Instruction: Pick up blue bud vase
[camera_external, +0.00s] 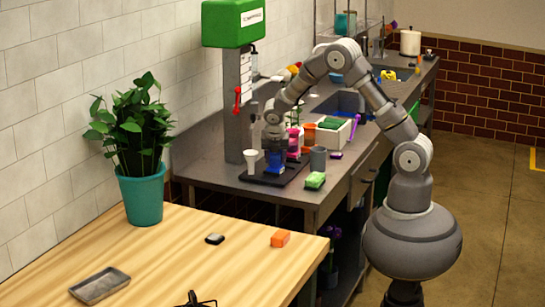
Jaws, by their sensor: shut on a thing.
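The blue bud vase (275,162) is on or just above the black tray (262,177) on the grey counter. My gripper (275,150) points down from above and is shut on the vase. The vase's upper part is hidden by the gripper. I cannot tell whether the vase's base touches the tray. A pink vase (293,143) is close by on the right, and a white cup (251,161) is on the left.
A post with a green head (234,23) rises behind. The wooden table (180,260) in front has free room.

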